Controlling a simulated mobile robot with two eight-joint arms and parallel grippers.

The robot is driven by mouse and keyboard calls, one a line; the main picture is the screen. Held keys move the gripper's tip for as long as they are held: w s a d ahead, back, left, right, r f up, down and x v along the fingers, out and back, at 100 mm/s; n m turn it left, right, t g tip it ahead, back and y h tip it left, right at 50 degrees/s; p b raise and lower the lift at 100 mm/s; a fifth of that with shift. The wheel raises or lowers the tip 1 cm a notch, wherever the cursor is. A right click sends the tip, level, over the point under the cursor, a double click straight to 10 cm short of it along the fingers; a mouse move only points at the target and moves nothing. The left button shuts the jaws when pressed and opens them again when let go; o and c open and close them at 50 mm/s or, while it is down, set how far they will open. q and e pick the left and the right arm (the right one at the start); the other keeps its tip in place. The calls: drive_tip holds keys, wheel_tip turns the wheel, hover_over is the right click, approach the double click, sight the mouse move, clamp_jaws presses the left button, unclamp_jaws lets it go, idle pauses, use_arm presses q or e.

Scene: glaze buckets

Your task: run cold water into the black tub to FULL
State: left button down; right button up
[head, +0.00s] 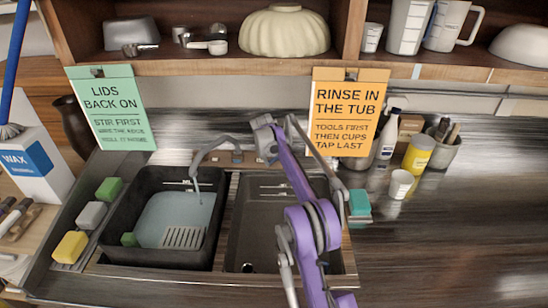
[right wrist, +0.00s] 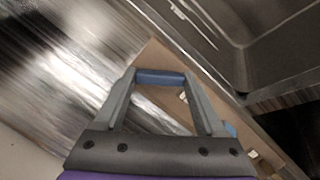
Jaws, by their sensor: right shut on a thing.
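The black tub (head: 118,245) stands in the left sink basin. Pale blue water (head: 165,215) lies in it, its surface well below the rim. White level marks (head: 178,182) show on the tub's back wall. The tap spout (head: 210,146) arches over the tub, and a thin stream seems to fall from it. My right gripper (head: 268,157) is at the tap base, right of the spout. In the right wrist view its fingers are shut on a blue handle (right wrist: 160,77), seemingly the cold lever. My left gripper is not in view.
The right basin (head: 255,235) is empty of water. Green, grey and yellow blocks (head: 70,247) line the left ledge. A green card (head: 110,108) and an orange card (head: 345,112) hang behind.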

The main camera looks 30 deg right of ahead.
drive_tip(key=shift+n, duration=0.6)
drive_tip(key=o, duration=1.3)
drive_tip(key=v, duration=1)
drive_tip(key=shift+a+r, duration=0.3)
